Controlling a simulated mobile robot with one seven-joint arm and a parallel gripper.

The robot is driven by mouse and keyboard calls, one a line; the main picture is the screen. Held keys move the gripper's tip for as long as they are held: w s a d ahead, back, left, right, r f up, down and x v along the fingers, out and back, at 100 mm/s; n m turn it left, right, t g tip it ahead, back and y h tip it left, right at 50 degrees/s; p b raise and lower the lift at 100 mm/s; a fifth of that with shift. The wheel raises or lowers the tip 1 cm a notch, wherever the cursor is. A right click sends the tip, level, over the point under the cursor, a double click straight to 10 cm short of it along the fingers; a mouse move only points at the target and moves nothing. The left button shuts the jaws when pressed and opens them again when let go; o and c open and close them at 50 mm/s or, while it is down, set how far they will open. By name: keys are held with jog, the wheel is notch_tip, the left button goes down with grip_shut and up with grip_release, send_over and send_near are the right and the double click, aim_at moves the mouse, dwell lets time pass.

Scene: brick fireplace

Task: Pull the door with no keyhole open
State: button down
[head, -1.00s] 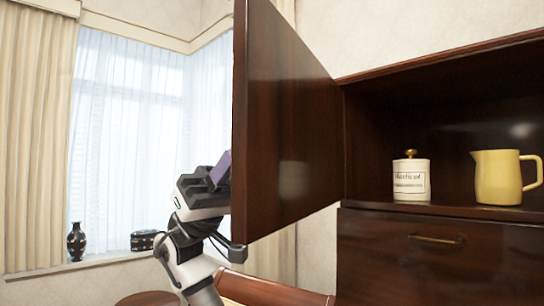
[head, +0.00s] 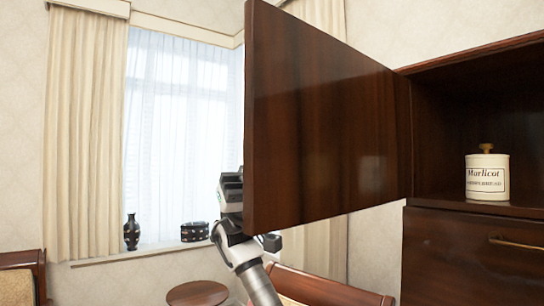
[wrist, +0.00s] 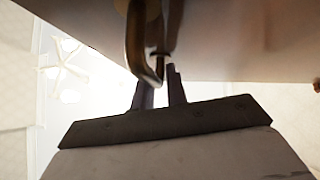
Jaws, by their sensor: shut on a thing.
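The dark brown wooden door (head: 325,120) stands swung wide open from the cabinet (head: 425,150), its broad face towards the head camera. No keyhole shows on this face; the other face is hidden in the head view. My gripper (head: 231,190) is at the door's lower free edge, with its fingers hidden there. In the wrist view, my gripper (wrist: 161,85) has its narrow fingers close together at the lower end of a curved metal handle (wrist: 137,42). It is shut on the handle, on the door's underside in that view.
A cream lidded jar (head: 487,178) stands on the open shelf, above a drawer with a brass pull (head: 515,243). A round table (head: 197,293) and a wooden chair (head: 325,288) stand below. A vase (head: 131,232) and a dark box (head: 194,232) are on the windowsill.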

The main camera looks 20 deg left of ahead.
jog(key=shift+s+a+f, duration=0.1)
jog(key=shift+s, duration=0.05)
jog(key=c, duration=1.5)
grip_release()
jog(key=shift+a, duration=0.1)
jog(key=b+v, duration=0.2)
jog(key=v, duration=1.1)
jog(key=shift+w+a+f, duration=0.2)
